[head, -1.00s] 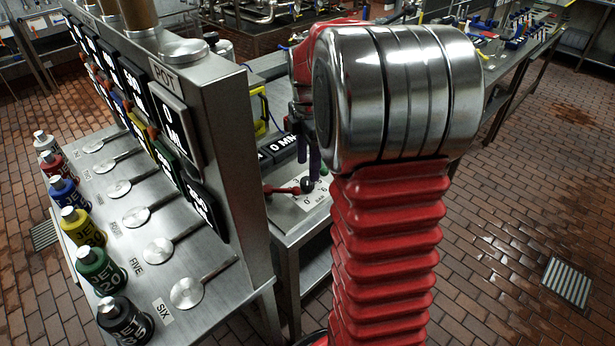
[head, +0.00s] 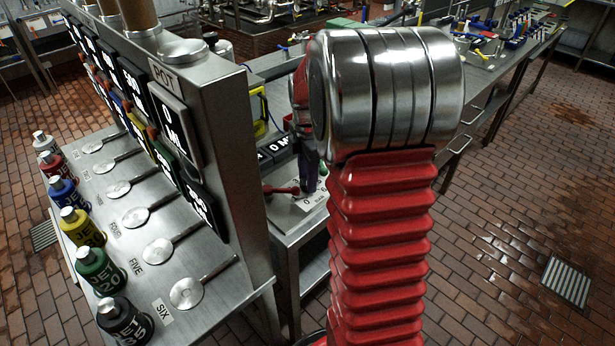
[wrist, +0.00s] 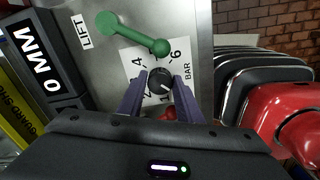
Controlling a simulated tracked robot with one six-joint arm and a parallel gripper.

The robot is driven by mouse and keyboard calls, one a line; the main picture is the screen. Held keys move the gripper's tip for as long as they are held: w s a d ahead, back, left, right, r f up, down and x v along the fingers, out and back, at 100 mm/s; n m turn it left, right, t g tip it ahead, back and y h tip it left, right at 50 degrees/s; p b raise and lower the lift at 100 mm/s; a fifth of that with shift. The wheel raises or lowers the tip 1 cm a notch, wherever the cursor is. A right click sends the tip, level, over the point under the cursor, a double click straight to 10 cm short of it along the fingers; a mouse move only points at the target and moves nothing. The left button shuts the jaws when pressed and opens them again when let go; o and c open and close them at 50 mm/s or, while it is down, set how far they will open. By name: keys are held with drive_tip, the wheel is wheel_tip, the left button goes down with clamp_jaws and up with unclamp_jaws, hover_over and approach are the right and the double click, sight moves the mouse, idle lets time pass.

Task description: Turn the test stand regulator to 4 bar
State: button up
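The regulator is a black round knob (wrist: 160,82) on a white dial plate marked BAR (wrist: 187,101), centred in the wrist view. Figures 4 and 6 show beyond the knob; the nearer figures are partly hidden. A short white mark on the knob seems to point to the lower right, but it is too small to read exactly. My gripper (wrist: 160,78) has its two purple fingers apart, one on each side of the knob. They look open, with at most a slight gap to it. In the head view, my gripper (head: 309,168) is partly hidden behind my arm.
A green lever (wrist: 132,35) by the LIFT label lies just beyond the dial. A red part (wrist: 170,113) shows between the fingers. A 0 MM display (wrist: 38,66) stands at left. The steel panel with bottles (head: 85,262) and levers is left of my arm.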

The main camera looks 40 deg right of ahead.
drive_tip(key=c, duration=0.6)
drive_tip(key=shift+o, duration=0.2)
